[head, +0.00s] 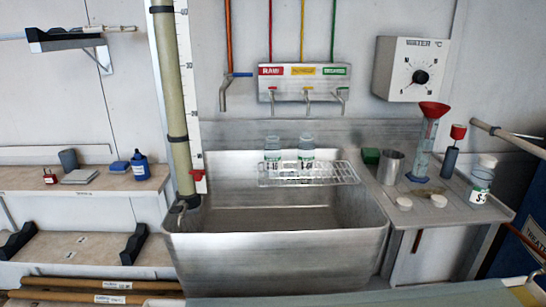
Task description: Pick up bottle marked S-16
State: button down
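Two clear bottles with pale caps and white labels stand upright on a wire rack (335,174) across the back of the sink: a left bottle (272,153) and a right bottle (306,152). Their label writing is small and blurred; I cannot tell which one reads S-16. A third bottle (482,178), white-capped with a green-edged label starting with "S", stands on the right-hand counter; the rest of its label is unclear. My gripper is not in view.
The steel sink (275,245) is empty below the rack. Taps (308,95) hang above the bottles, and a tall tube (175,100) rises at left. The right counter holds a metal cup (390,167), a red-funnelled cylinder (427,140) and two pale lids (438,201).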

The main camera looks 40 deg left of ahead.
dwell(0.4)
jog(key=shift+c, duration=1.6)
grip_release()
